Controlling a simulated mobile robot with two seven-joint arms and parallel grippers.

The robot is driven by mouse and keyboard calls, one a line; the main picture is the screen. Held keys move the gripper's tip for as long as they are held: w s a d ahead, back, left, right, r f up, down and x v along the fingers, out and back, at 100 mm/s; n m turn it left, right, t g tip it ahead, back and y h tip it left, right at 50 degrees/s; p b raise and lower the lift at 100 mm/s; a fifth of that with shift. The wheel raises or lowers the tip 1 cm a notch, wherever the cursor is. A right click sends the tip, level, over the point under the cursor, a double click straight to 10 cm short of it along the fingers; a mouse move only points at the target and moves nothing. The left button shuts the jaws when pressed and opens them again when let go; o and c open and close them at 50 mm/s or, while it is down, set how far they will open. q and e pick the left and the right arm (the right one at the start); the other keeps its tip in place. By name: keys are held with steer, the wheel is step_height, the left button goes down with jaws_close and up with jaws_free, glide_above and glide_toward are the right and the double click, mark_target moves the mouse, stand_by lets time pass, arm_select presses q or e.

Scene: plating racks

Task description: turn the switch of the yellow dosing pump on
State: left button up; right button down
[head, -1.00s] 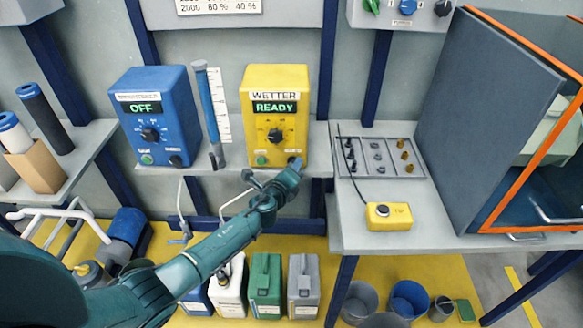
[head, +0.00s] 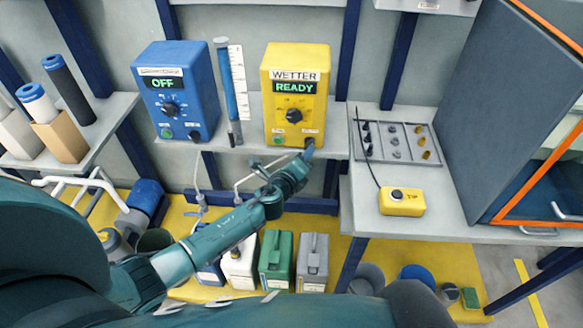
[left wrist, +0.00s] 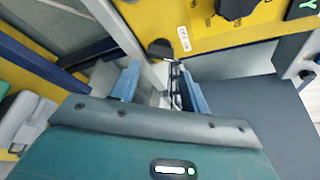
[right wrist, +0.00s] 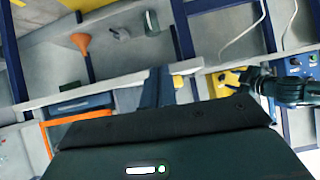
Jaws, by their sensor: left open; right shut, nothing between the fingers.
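The yellow dosing pump (head: 295,92) stands on the wall shelf, labelled WETTER, with a green READY display and a central black dial (head: 295,115). A small black switch (head: 310,141) is at its lower right front. My left gripper (head: 306,154) is just below and in front of that switch. In the left wrist view the open fingers (left wrist: 160,88) are below the black switch (left wrist: 160,48) on the yellow face, with nothing visibly held. I cannot tell whether a finger touches it. My right gripper (right wrist: 158,88) is shut and empty, away from the pump.
A blue pump (head: 176,90) showing OFF stands left of the yellow one, with a measuring tube (head: 230,95) between them. A bench (head: 450,205) at right holds a tray (head: 432,172) of small parts and a yellow box (head: 402,203). Several canisters stand below.

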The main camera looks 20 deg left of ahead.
arm_select(q)
steer(key=v, duration=0.8)
steer(key=shift+s, duration=0.25)
steer(key=s+a+r+n+g, duration=0.15)
steer(key=s+n+g, duration=1.05)
steer(key=s+n, duration=1.35)
steer(key=w+d+f+m+t+h, duration=0.2)
steer(key=w+d+f+m+t, duration=0.1)
steer(key=d+f+t, duration=0.3)
steer(key=shift+w+f+t, duration=0.25)
steer(key=shift+f+t, duration=0.15)
steer(key=shift+f, duration=0.85)
steer(key=shift+c, duration=0.5)
